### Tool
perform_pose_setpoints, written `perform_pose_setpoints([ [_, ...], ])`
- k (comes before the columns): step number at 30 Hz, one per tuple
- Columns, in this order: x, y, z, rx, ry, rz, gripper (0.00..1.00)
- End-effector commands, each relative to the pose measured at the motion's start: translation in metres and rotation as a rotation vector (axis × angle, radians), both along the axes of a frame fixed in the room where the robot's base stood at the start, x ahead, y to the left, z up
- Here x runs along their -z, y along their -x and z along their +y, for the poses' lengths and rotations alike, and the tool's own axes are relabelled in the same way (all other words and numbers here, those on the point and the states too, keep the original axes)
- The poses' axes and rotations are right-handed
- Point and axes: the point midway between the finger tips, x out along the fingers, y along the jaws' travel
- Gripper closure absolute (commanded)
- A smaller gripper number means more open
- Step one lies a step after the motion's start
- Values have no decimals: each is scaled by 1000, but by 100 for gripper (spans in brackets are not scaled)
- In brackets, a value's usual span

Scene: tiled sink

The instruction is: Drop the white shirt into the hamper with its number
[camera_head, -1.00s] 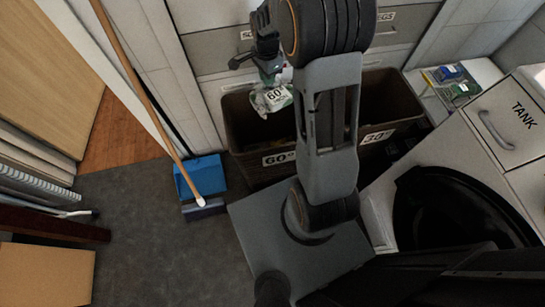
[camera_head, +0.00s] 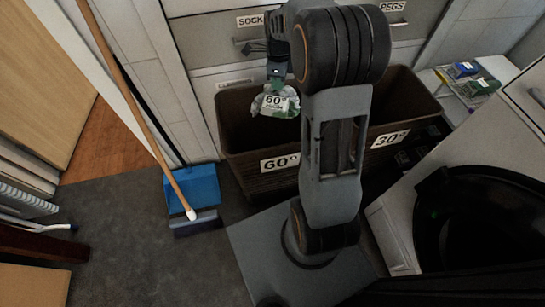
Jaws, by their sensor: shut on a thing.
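My gripper (camera_head: 274,78) is shut on a crumpled white shirt (camera_head: 263,107) that has green parts and a label reading 60°. The shirt hangs from the fingers and shows over the opening of the brown hamper (camera_head: 231,133), on its left side; its exact height above the rim is hard to tell. The hamper's left front label (camera_head: 280,162) reads 60° and its right front label (camera_head: 390,139) reads 30°. My arm crosses in front of the hamper's middle and hides part of it.
Drawers labelled SOCK (camera_head: 250,20) and PEGS stand behind the hamper. A blue dustpan (camera_head: 193,188) and a broom handle (camera_head: 140,110) are at left. A black round opening (camera_head: 480,230) in a white unit is at right.

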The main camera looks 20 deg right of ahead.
Motion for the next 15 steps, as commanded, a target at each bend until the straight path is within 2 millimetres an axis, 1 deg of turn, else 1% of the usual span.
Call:
perform_pose_setpoints([
  [1,11,0,0,-1,0,0,100],
  [6,29,0,0,-1,0,0,100],
  [10,36,0,0,-2,0,0,100],
  [15,36,0,0,-2,1,-1,100],
])
